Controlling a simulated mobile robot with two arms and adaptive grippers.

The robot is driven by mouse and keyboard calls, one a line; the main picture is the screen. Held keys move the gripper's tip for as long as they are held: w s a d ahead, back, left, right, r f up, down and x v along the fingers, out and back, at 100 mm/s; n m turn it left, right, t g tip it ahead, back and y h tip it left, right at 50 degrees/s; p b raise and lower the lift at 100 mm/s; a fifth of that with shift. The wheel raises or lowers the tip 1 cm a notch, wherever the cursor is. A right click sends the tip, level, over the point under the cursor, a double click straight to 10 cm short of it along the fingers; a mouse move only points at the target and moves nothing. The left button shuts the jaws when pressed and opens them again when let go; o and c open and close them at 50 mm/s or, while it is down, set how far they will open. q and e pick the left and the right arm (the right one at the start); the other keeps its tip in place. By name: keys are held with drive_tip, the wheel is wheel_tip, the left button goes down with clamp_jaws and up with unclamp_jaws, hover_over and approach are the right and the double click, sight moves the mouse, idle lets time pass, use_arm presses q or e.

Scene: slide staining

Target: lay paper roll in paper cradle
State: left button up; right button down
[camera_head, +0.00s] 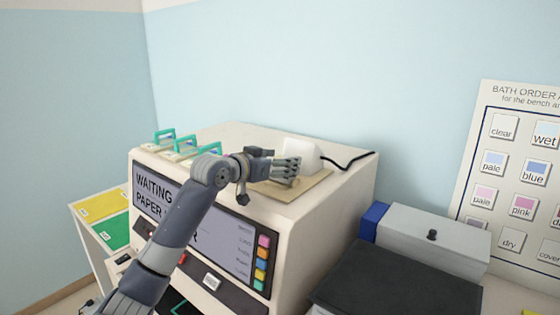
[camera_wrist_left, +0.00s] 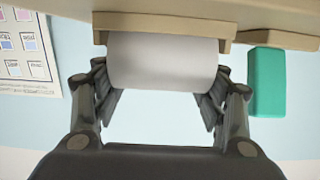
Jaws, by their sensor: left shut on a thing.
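In the left wrist view the white paper roll (camera_wrist_left: 162,62) sits between the two fingers of my left gripper (camera_wrist_left: 160,108), which is shut on it. The roll's far side meets a beige ledge (camera_wrist_left: 165,22) with a raised lip at each end, which looks like the paper cradle; whether the roll rests in it I cannot tell. In the head view my left gripper (camera_head: 287,168) is over the top of the large beige machine (camera_head: 332,205), above a tan plate (camera_head: 307,190). My right gripper is out of view.
Several teal-handled holders (camera_head: 182,143) are at the machine's left. Its screen (camera_head: 232,243) reads "WAITING PAPER". A grey box (camera_head: 432,238) and black-topped box (camera_head: 385,283) stand right.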

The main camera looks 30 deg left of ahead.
use_arm(q)
drive_tip(key=shift+f, duration=0.1)
drive_tip(key=o, duration=1.2)
drive_tip(key=shift+r, duration=0.2)
drive_tip(key=shift+s, duration=0.25)
drive_tip(key=b+v, duration=0.4)
drive_tip(key=v, duration=0.6)
drive_tip(key=shift+s, duration=0.25)
drive_tip(key=shift+s+r, duration=0.2)
drive_tip(key=shift+s, duration=0.3)
